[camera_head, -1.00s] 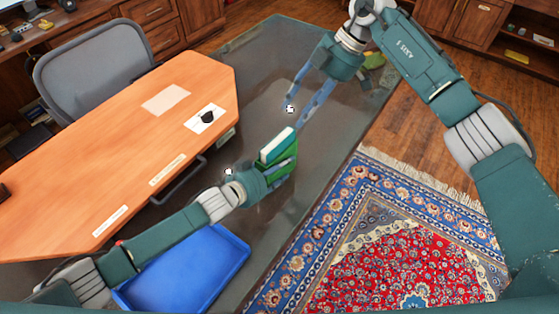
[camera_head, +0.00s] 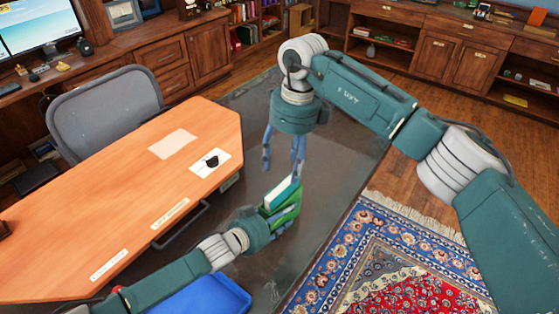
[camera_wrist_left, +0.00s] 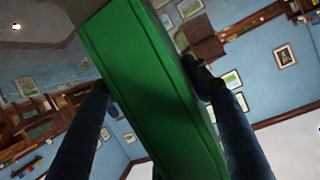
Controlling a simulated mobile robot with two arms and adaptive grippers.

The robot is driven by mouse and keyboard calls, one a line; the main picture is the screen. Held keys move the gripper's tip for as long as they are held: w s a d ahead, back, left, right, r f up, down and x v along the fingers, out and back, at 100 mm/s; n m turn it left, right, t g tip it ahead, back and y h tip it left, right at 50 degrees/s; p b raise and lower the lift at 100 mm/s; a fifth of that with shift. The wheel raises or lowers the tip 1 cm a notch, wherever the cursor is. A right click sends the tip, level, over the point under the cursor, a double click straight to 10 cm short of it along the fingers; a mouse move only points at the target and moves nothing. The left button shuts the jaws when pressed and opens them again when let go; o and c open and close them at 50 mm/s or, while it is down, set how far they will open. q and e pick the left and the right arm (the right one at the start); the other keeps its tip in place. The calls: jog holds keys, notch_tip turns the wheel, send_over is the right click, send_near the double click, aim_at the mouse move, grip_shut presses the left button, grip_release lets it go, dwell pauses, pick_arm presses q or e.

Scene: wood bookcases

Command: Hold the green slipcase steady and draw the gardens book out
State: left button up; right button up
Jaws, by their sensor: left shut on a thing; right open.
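The green slipcase (camera_head: 287,212) is held upright above the floor, slightly tilted, in the head view. My left gripper (camera_head: 272,222) is shut on it from the lower left. In the left wrist view the slipcase (camera_wrist_left: 150,85) fills the middle, with a dark finger on each side. The gardens book (camera_head: 280,191), with pale page edges and a teal-green cover, sticks up out of the slipcase's top. My right gripper (camera_head: 281,172) is open, pointing down just above the book, one finger to each side. Whether a finger touches the book I cannot tell.
An orange-brown desk (camera_head: 120,205) stands at the left, with papers and labels on it. A blue tray (camera_head: 205,297) lies below my left arm. A patterned rug (camera_head: 380,265) covers the floor at lower right. Wooden cabinets (camera_head: 455,60) line the back.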

aim_at(283, 188)
jog(key=f+n, duration=0.3)
jog(key=n, duration=0.2)
jog(key=f+n+t+h, duration=0.1)
jog(key=f+n, duration=0.3)
jog(key=n, duration=0.1)
jog(key=w+f+n+h, duration=0.1)
jog(key=f+n, duration=0.3)
jog(key=n, duration=0.1)
jog(key=shift+a+f+n, duration=0.1)
jog(key=shift+a+n, duration=0.05)
jog(key=shift+n, duration=0.25)
grip_shut()
